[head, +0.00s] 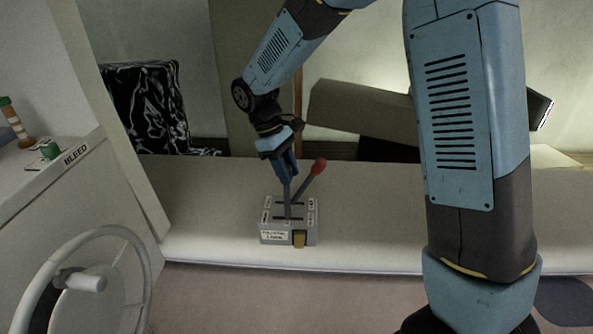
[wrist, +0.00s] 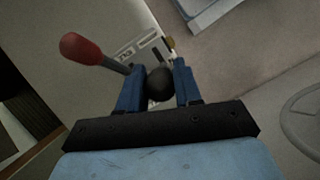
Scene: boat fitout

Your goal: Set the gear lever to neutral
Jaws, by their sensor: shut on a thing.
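A grey control box (head: 310,228) stands on the pale bench in the head view, with slots and small labels on its top. Two levers rise from it. One has a red knob (head: 320,166) and leans up and to the right; this knob also shows in the wrist view (wrist: 80,47). The other lever (head: 288,205) stands nearly upright and ends in a black ball knob (wrist: 159,86). My gripper (head: 286,174) is shut on this black knob, one blue finger on each side. I cannot read which lever is the gear lever. The fingers hide the knob in the head view.
A handwheel (head: 95,235) and a white counter marked BLEED (head: 75,155) stand at the left. A dark patterned panel (head: 148,105) is behind. The bench (head: 200,200) around the box is clear. The red knob is close beside my gripper.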

